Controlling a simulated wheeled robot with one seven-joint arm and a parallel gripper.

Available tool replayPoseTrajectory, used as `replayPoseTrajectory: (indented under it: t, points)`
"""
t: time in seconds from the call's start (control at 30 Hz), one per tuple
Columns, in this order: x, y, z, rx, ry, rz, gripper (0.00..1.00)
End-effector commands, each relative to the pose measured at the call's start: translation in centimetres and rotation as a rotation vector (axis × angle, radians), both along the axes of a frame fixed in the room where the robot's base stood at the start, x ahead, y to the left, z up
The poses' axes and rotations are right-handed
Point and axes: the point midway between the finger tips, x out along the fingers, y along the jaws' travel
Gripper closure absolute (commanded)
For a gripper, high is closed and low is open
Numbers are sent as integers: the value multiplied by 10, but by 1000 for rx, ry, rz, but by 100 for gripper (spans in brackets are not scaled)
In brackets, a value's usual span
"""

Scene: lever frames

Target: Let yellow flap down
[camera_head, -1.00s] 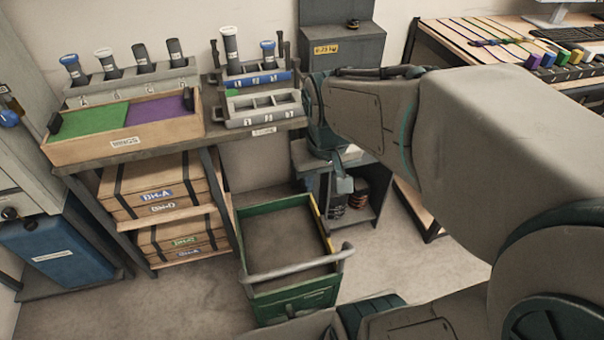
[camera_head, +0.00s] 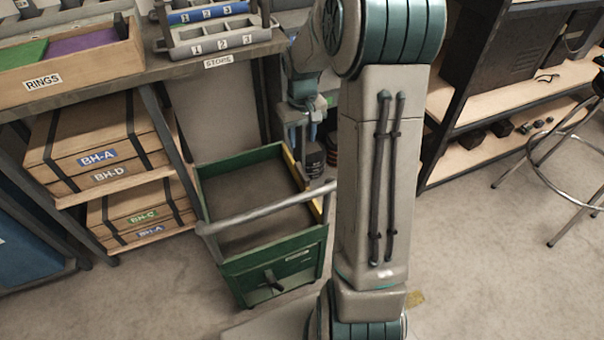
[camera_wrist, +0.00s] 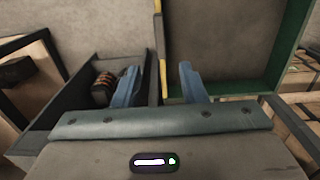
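The yellow flap (camera_head: 291,165) shows as a thin strip along the right edge of the green cart (camera_head: 240,282). In the wrist view the yellow flap (camera_wrist: 158,45) is seen nearly edge-on, as a narrow upright line beside a dark edge. My gripper (camera_wrist: 161,75) is open, with its two blue fingers apart, one on each side of the yellow line. I cannot tell whether either finger touches it. In the head view my gripper (camera_head: 306,122) is small and partly hidden, just above and beyond the cart's right side.
A grey bar handle (camera_head: 265,208) crosses the cart's near top. A workbench (camera_head: 120,74) with a ring box (camera_head: 90,80) stands at left, with wooden crates below. A dark open box (camera_wrist: 75,110) lies left of the flap. Shelves and a stool are at right.

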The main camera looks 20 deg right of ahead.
Motion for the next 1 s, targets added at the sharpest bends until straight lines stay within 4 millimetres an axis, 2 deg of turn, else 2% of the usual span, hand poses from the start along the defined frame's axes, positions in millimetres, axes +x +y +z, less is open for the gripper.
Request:
replayPoseTrajectory:
  t: [0.4,0.6,0.8,1.0]
  points:
    - [-1,0,-84,1,2,-1,62]
    - [-1,0,-116,0,2,-1,62]
    - [-1,0,-130,-1,0,0,62]
    - [0,0,-131,-1,-1,-1,62]
